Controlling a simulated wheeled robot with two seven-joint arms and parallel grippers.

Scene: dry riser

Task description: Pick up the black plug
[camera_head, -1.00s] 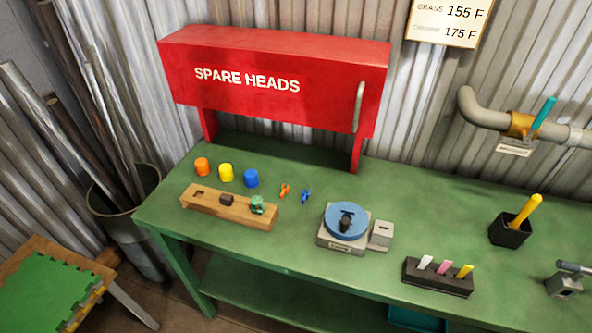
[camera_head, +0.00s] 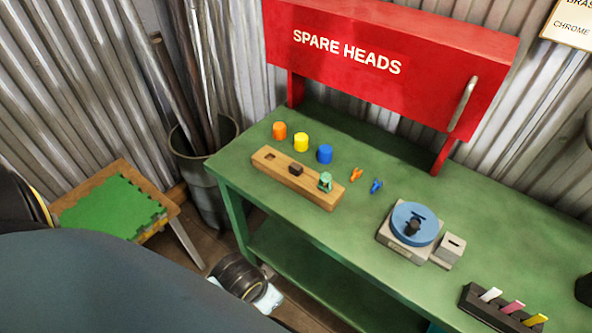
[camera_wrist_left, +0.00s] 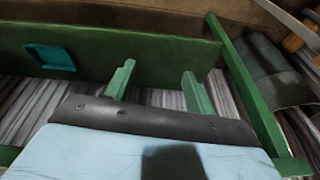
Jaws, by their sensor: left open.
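A small black piece (camera_head: 296,169) sits in the middle of the wooden block (camera_head: 268,161) on the green bench. Another black piece (camera_head: 412,227) stands on the blue round disc (camera_head: 426,216) of a grey device. I cannot tell which is the plug. In the head view my left wrist (camera_head: 240,275) is low, beside the bench's left end. In the left wrist view my left gripper (camera_wrist_left: 158,70) is open and empty, its two fingers apart below bench-top height. Neither black piece shows there. My right gripper is not in view.
A green fitting (camera_head: 325,181) sits in the wooden block. Orange, yellow and blue caps (camera_head: 325,154) stand behind it; small orange and blue clips (camera_head: 376,186) lie nearby. A red cabinet (camera_head: 450,60) overhangs the back. A pipe bin (camera_head: 205,175) and stool (camera_head: 110,205) stand left.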

